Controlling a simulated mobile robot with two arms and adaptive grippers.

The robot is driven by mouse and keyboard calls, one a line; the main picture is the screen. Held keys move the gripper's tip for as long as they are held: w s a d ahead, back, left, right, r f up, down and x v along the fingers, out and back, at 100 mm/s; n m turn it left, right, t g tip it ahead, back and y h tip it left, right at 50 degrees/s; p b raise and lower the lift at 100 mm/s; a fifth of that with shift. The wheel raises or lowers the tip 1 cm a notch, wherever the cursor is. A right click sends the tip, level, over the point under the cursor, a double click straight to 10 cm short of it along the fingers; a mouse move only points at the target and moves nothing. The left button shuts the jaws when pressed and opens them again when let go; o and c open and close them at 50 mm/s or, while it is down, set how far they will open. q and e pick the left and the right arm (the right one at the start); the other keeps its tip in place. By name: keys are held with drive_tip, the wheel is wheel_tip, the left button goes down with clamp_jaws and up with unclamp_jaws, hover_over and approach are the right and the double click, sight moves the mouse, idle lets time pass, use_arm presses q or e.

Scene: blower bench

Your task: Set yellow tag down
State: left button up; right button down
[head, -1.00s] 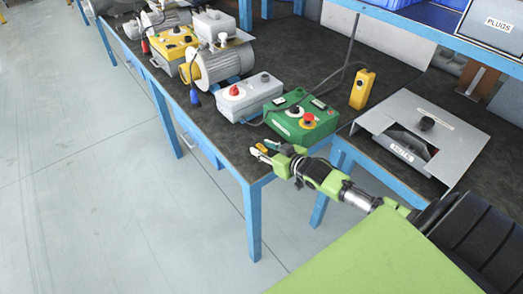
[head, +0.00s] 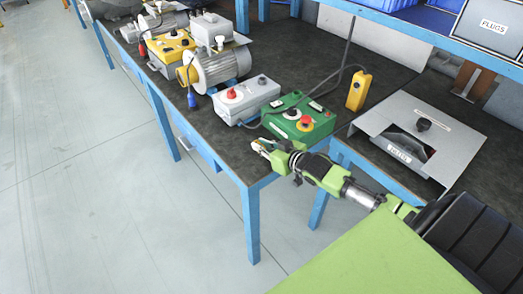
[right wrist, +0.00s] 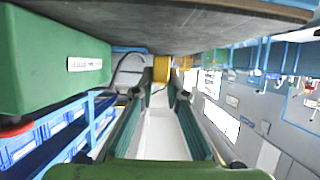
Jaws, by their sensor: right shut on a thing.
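The yellow tag (right wrist: 161,68) shows in the right wrist view between the fingertips of my right gripper (right wrist: 161,88), which is shut on it. In the head view my right gripper (head: 262,147) is at the front corner of the dark bench top (head: 232,143), just in front of the green control box (head: 299,119). The tag is mostly hidden by the fingers there. It is close to the bench surface; I cannot tell whether it touches. My left gripper is not in view.
A grey switch box (head: 246,99) and a motor (head: 221,68) stand farther along the bench. A yellow pendant (head: 358,91) stands behind the green box. A grey metal housing (head: 400,124) lies to the right. A narrow strip of bench is clear near the gripper.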

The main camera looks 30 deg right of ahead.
drive_tip(key=s+r, duration=1)
drive_tip(key=s, duration=0.4)
drive_tip(key=shift+d, duration=0.4)
drive_tip(key=shift+r, duration=0.1)
drive_tip(key=s+a+r+n+g+y, duration=0.2)
drive_tip(key=a+r+n+g+y, duration=0.1)
drive_tip(key=a, duration=0.6)
drive_tip(key=s+a+r+n+g+y, duration=0.2)
drive_tip(key=a+r+n+y, duration=0.3)
drive_tip(key=a, duration=0.5)
drive_tip(key=shift+s+a+r+n+g+y, duration=0.3)
drive_tip(key=shift+n+g+y, duration=0.1)
drive_tip(key=shift+n+y, duration=0.6)
drive_tip(key=shift+w+r, duration=0.1)
